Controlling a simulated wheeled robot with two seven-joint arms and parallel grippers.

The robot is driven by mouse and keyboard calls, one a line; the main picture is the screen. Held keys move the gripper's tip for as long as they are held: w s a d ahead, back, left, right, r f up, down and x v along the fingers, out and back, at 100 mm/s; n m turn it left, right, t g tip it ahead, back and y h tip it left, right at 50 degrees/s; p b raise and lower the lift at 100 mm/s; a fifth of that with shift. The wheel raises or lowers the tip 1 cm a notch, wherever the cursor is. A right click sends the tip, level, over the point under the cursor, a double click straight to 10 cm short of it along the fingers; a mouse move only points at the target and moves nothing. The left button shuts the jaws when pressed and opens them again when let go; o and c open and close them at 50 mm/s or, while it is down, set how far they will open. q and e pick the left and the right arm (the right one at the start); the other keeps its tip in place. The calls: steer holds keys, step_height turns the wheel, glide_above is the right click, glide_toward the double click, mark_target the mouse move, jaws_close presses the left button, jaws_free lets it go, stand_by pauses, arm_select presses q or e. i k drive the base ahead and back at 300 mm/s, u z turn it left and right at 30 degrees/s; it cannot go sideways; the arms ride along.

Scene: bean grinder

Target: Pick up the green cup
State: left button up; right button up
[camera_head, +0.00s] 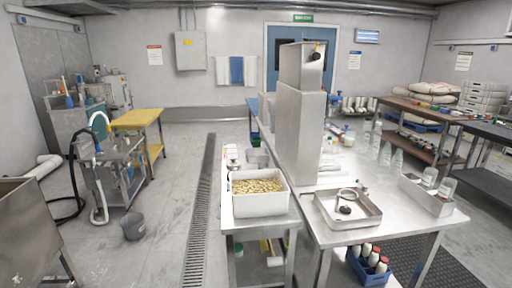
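No clearly recognisable green cup shows in the head view. A small container with a green top (239,249) is on the lower level of the near steel table (240,223), partly in shadow. It is too small to tell whether it is a cup. Neither of my grippers is in view.
A tall steel machine (298,130) rises to the right. A steel tray (347,209) lies on the right table. Open floor with a drain (200,200) lies left.

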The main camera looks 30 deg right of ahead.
mark_target(256, 141)
steer(key=u, duration=0.35)
steer(key=i, duration=3.65)
steer(key=z, duration=1.35)
steer(key=i, duration=2.05)
steer(key=z, duration=0.7)
